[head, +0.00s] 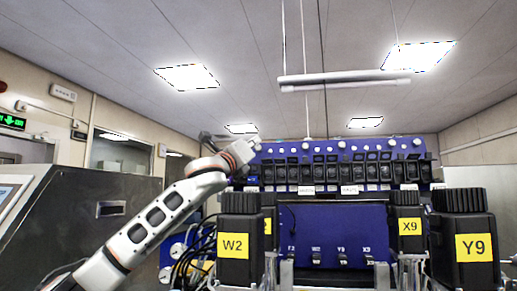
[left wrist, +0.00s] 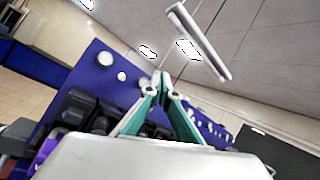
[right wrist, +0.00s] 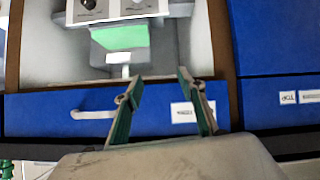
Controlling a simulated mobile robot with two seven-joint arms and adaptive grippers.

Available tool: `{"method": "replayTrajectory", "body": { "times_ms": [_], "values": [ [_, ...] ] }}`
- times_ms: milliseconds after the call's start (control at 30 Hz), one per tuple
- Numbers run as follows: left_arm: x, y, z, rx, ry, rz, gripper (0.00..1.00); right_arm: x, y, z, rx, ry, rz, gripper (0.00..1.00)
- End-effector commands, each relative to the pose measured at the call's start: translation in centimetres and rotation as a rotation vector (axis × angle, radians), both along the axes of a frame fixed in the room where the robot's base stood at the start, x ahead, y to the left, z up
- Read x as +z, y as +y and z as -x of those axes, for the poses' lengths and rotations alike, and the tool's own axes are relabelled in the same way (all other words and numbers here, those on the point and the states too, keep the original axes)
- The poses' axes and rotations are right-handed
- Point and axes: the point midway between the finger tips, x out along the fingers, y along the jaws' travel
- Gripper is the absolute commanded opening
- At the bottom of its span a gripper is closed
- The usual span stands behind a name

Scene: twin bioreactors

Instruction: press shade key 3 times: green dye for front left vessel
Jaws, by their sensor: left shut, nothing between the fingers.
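The front left vessel, a black capped container with a yellow W2 label (head: 240,245), stands at the lower middle of the head view. A blue panel (head: 300,156) behind carries a row of black units and white round knobs. I cannot tell which part is the shade key or the green dye. My left gripper (left wrist: 161,82) is shut and empty, near the panel's top left. My right gripper (right wrist: 160,76) is open and empty, above a blue drawer front.
A lower blue board (head: 330,222) with small labelled pieces sits between the vessels. Cables (head: 195,258) hang left of W2. A dark cabinet (head: 110,225) stands at the left. The right wrist view shows a drawer handle (right wrist: 92,115) and a green screen (right wrist: 120,38).

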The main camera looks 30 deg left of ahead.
Motion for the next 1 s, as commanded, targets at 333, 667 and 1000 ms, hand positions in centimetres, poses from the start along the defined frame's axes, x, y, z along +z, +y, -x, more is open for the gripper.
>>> {"method": "replayTrajectory", "body": {
  "times_ms": [333, 667, 1000],
  "values": [
    [-0.3, 0.5, -1.6, 0.0, -0.001, 0.0, 0.0, -1.2, -1.9, 1.0, -0.025, 0.046, 0.027, 0.4],
    [-0.3, 0.5, -1.6, 0.0, -0.001, 0.0, 0.0, -1.1, -1.5, 1.0, -0.025, 0.045, 0.022, 0.4],
    [-0.3, 0.4, -1.6, 0.0, -0.001, 0.0, 0.0, -0.6, -1.4, 0.8, -0.025, 0.035, 0.018, 0.4]
  ]
}}
